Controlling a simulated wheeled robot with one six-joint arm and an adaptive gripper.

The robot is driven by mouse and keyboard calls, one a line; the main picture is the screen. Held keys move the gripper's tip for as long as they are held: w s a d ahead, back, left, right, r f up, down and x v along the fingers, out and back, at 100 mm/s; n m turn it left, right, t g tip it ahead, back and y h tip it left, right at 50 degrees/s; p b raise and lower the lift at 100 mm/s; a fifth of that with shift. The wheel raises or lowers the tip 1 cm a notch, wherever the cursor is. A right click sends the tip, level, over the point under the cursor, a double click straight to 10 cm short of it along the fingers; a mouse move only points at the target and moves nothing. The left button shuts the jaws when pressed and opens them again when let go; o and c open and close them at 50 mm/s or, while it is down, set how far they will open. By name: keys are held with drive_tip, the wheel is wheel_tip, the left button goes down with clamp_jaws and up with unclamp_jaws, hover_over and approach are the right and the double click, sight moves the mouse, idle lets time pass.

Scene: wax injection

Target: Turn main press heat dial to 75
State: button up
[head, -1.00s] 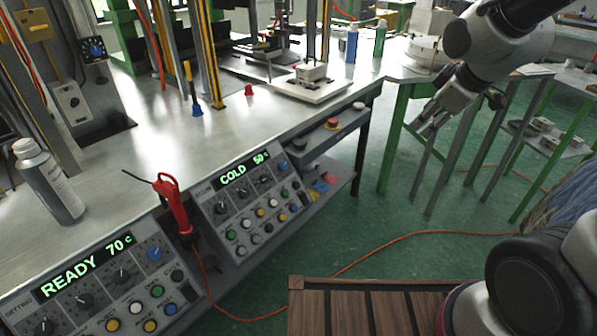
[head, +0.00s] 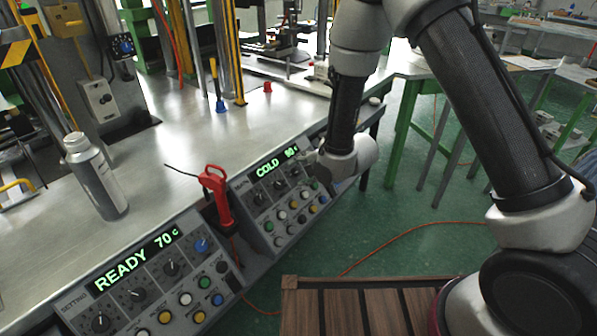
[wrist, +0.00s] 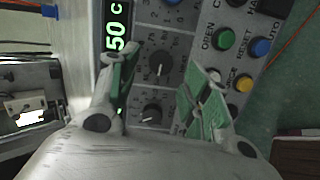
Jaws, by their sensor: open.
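The right control panel (head: 270,205) has a green display (head: 277,163) reading COLD, and its 50 C shows in the wrist view (wrist: 116,35). Its row of black dials lies below the display. In the wrist view one black dial (wrist: 158,66) shows between my fingertips and another (wrist: 152,113) lies nearer the palm. A blue knob (wrist: 172,1) is cut by the top edge. My gripper (wrist: 163,68) is open and empty over this panel; whether a finger touches it I cannot tell. In the head view my gripper (head: 312,172) covers the panel's right end.
A left panel (head: 150,280) reads READY 70 c and has a blue knob (head: 201,245). A red-handled tool (head: 216,190) stands between the panels. A grey bottle (head: 97,178) stands on the metal bench (head: 165,160). Coloured buttons (wrist: 224,40) lie beside the right-hand finger.

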sight(297, 171)
drive_tip(key=shift+x, duration=1.5)
drive_tip(key=shift+d, duration=0.1)
drive_tip(key=c, duration=1)
